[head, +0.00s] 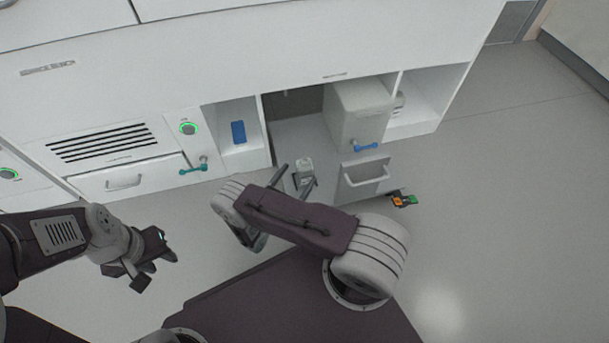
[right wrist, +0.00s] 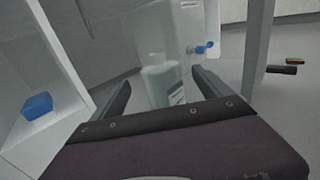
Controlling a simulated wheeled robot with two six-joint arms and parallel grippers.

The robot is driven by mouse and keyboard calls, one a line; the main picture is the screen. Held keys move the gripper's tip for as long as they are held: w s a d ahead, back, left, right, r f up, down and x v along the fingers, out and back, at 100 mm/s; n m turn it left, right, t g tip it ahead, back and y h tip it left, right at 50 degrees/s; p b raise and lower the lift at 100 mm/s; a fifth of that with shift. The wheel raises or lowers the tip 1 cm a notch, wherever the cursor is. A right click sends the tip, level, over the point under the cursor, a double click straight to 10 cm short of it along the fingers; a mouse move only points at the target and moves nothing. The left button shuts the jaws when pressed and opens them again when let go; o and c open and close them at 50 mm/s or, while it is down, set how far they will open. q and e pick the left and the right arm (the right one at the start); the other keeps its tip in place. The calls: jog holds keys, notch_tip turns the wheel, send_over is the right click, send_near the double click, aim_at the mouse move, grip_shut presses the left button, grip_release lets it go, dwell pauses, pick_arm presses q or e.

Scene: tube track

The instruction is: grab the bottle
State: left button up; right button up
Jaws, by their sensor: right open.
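The bottle (head: 304,170) is small and pale, with a dark label, and stands in the low open bay of the white cabinet. In the right wrist view the bottle (right wrist: 161,84) looks translucent and shows between the two fingers. My right gripper (head: 299,179) is open, with its fingers on either side of the bottle. The palm hides the bottle's bottom in the wrist view, and I cannot tell whether the fingers touch it. My left gripper (head: 153,272) is off to the left above the floor, apart from the bottle; its finger gap is unclear.
A grey-white box (head: 352,112) with a blue tap (head: 365,148) stands behind and right of the bottle. A drawer front (head: 364,179) is at the right. A blue item (head: 238,132) sits in the left cubby. Small coloured items (head: 404,200) lie right on the floor.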

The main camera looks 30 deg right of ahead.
aim_at(305, 167)
jog(key=b+x, duration=0.2)
jog(key=x, duration=0.1)
jog(key=b+x, duration=0.1)
jog(key=b, duration=0.1)
jog(key=shift+w+d+f, duration=0.15)
jog(key=shift+d+f, duration=0.2)
jog(key=shift+d, duration=0.05)
jog(key=shift+w+d+r, duration=0.1)
jog(key=shift+d+r, duration=0.05)
jog(key=c, duration=1.7)
notch_tip(305, 167, up, 10)
jog(key=p, duration=0.8)
jog(key=shift+r+p, duration=0.2)
jog(key=shift+p, duration=0.1)
jog(key=shift+f, duration=0.15)
